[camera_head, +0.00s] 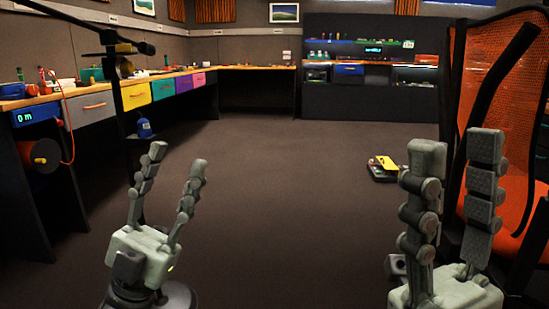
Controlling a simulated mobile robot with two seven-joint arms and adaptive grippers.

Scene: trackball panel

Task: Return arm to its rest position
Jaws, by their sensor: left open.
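My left gripper (178,158) stands in the lower left of the head view, fingers pointing up and spread apart. It is open and empty, with bare floor behind it. My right gripper (457,150) stands at the lower right, fingers also pointing up with a gap between them. It is open and holds nothing that I can see. It is in front of an orange mesh chair (505,95) in the picture; whether it touches the chair I cannot tell. No trackball panel is clearly visible.
A workbench with coloured drawers (135,95) runs along the left wall. A dark post with a lamp-like arm (112,90) stands at the left. A yellow and black device (383,168) lies on the floor by my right gripper. The middle of the floor (290,200) is clear.

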